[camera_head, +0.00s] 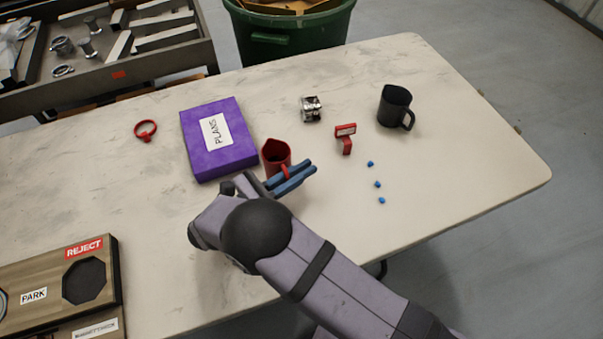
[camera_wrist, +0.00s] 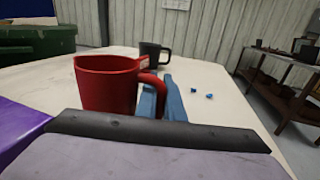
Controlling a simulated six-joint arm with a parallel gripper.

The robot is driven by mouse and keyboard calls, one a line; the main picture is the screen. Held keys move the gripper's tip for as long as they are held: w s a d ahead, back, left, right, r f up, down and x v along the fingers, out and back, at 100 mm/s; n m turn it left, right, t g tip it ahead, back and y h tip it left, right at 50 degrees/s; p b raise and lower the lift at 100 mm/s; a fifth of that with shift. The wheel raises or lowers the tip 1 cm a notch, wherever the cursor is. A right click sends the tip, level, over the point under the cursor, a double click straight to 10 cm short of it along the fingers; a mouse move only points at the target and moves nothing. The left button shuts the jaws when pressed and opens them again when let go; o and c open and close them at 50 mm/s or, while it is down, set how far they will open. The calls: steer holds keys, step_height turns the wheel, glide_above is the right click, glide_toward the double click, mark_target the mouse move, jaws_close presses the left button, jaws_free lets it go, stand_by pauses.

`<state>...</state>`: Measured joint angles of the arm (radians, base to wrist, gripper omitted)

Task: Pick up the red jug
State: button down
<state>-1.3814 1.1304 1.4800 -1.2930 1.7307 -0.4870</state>
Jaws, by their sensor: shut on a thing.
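The red jug (camera_head: 276,155) is upright beside the right edge of the purple box, near the middle of the table. In the wrist view the jug (camera_wrist: 105,88) fills the left centre, with its handle to the right. My gripper (camera_head: 300,172) has blue fingers, shut on the jug's handle. In the wrist view the gripper (camera_wrist: 162,103) reaches forward at the handle. The jug's base is partly hidden by my wrist, so I cannot tell whether it touches the table.
A purple box (camera_head: 190,148) marked PLANS lies left of the jug. A black mug (camera_head: 393,106), a red stand (camera_head: 346,140), a metal block (camera_head: 311,108), a red ring (camera_head: 145,130) and small blue pieces (camera_head: 377,184) sit around. A REJECT board (camera_head: 60,300) lies front left.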

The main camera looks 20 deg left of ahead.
step_height(320, 180, up, 8)
steer(key=shift+f, duration=0.25)
stand_by(0.5)
steer(key=shift+r, duration=0.1)
